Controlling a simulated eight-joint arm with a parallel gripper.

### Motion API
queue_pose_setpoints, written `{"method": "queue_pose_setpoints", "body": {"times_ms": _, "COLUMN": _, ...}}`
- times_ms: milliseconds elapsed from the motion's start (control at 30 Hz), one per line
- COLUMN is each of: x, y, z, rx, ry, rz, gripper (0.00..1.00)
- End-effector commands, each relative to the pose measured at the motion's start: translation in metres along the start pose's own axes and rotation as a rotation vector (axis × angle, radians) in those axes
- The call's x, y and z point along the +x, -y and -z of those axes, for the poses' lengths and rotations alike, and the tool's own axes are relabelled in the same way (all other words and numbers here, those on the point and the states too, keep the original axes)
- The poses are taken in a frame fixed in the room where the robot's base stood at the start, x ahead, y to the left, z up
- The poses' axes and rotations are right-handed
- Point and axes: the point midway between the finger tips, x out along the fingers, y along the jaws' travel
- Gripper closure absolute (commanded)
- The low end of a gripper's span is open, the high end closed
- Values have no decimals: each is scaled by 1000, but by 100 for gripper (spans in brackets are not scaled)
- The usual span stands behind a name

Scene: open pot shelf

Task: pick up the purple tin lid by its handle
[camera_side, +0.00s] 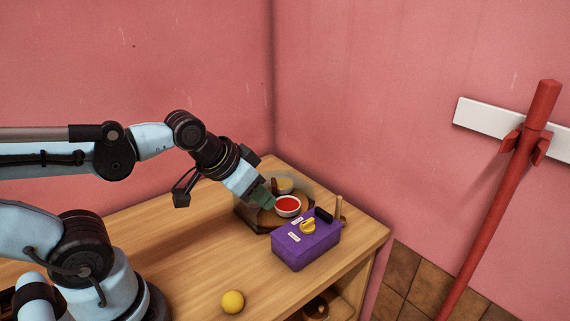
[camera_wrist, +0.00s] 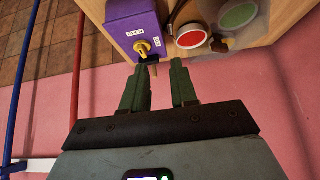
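The purple tin (camera_side: 303,249) stands on the wooden table near its right front edge. Its lid carries a yellow handle (camera_side: 308,226) and white labels. In the wrist view the purple tin (camera_wrist: 122,35) is at the upper left, with the yellow handle (camera_wrist: 143,48) on its near side. My gripper (camera_side: 269,200) is up and left of the tin in the side view, close to a red-topped pot (camera_side: 288,206). In the wrist view my gripper (camera_wrist: 159,70) has its two green fingers apart with nothing between the tips. The handle lies beyond the left fingertip.
The red-topped pot (camera_wrist: 192,37) and a green-topped pot (camera_wrist: 238,15) stand right of the tin in the wrist view. A dark item and a wooden peg (camera_side: 338,208) are close by the tin. A yellow ball (camera_side: 232,301) lies in front. The table's left part is clear.

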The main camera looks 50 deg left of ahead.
Motion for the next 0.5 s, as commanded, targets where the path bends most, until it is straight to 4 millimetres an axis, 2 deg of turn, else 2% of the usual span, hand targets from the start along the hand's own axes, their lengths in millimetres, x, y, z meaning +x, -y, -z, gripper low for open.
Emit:
{"method": "queue_pose_setpoints", "body": {"times_ms": 167, "x": -3, "y": -2, "z": 14, "rx": 109, "ry": 45, "rz": -6, "gripper": 72}}
{"method": "queue_pose_setpoints", "body": {"times_ms": 500, "x": 2, "y": -12, "z": 77, "rx": 692, "ry": 269, "rz": -111, "gripper": 72}}
